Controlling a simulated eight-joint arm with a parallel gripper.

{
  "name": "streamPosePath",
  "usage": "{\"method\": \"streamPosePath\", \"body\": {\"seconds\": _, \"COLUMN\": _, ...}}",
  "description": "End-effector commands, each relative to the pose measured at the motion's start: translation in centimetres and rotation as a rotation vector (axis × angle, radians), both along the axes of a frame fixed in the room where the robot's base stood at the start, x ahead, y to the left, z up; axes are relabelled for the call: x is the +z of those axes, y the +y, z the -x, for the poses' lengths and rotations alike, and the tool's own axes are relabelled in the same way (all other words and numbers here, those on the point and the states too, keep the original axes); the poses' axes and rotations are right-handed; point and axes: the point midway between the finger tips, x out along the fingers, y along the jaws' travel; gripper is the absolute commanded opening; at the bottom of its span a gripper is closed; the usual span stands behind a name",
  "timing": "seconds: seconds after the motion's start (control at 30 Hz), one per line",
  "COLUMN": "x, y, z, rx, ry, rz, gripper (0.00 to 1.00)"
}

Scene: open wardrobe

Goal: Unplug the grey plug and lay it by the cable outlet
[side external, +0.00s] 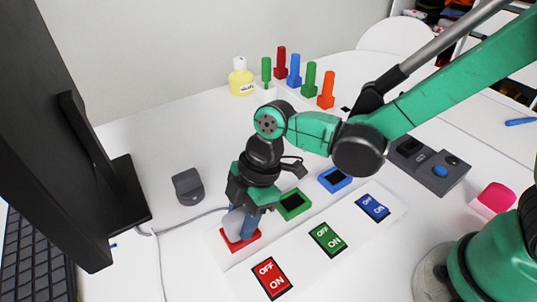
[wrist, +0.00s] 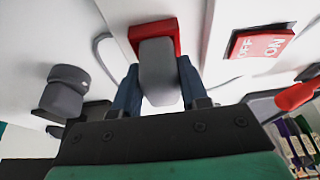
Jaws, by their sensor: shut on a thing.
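The grey plug (wrist: 158,72) stands at the red socket (wrist: 150,30), seen between my blue fingers in the wrist view. In the side view the plug (side external: 233,222) is partly hidden by my gripper (side external: 242,225). The red socket (side external: 229,243) lies flat on the white board under it. I cannot tell whether the plug is fully seated. My gripper is shut on the plug, a finger on each side. The dark grey cable outlet (side external: 187,187) stands on the table to the left, apart from the plug; it also shows in the wrist view (wrist: 65,92).
A grey cable (side external: 190,219) runs left of the socket. Green (side external: 293,206) and blue (side external: 335,180) sockets and red (side external: 271,278), green (side external: 327,240) and blue (side external: 373,208) switches lie nearby. A monitor (side external: 70,130) stands at the left. Table around the outlet is free.

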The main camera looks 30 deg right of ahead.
Motion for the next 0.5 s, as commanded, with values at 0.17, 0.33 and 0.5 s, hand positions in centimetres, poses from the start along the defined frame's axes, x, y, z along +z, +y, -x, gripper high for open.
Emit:
{"method": "streamPosePath", "body": {"seconds": 0.17, "x": 0.1, "y": -0.02, "z": -0.01, "rx": 0.0, "ry": 0.0, "rz": 0.0, "gripper": 0.0}}
{"method": "streamPosePath", "body": {"seconds": 0.33, "x": 0.35, "y": -0.01, "z": -0.01, "rx": 0.0, "ry": 0.0, "rz": 0.0, "gripper": 0.0}}
{"method": "streamPosePath", "body": {"seconds": 0.5, "x": 0.65, "y": -0.01, "z": -0.01, "rx": 0.0, "ry": 0.0, "rz": 0.0, "gripper": 0.0}}
